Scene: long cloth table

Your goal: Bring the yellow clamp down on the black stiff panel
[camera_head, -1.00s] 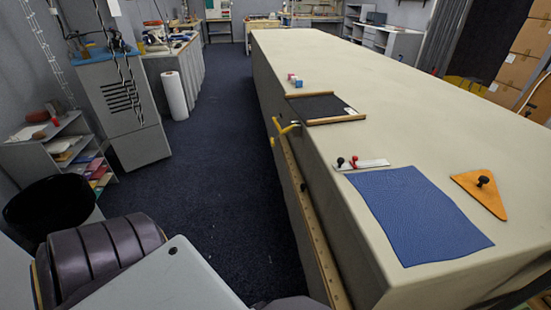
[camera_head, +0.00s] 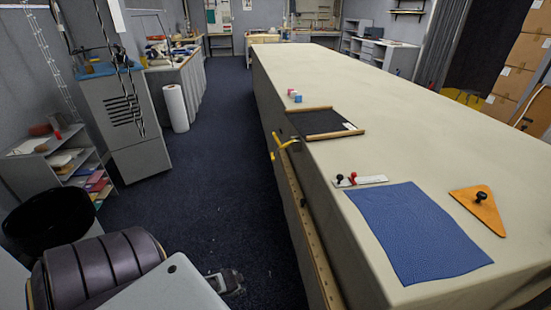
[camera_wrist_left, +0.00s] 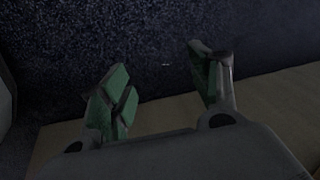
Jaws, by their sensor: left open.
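The black stiff panel (camera_head: 318,122) lies flat on the long table near its left edge, with wooden strips along two opposite sides and a small white label at one corner. The yellow clamp (camera_head: 284,145) is at the table's left edge beside the panel's near corner. Its yellow handle sticks up and it does not appear to press on the panel. My left gripper (camera_head: 230,282) shows low in the head view, over the floor and left of the table, well apart from the clamp. In the left wrist view its green-padded fingers (camera_wrist_left: 165,90) are spread and empty. My right gripper is not seen.
A wooden rail (camera_head: 298,215) runs along the table's left side.

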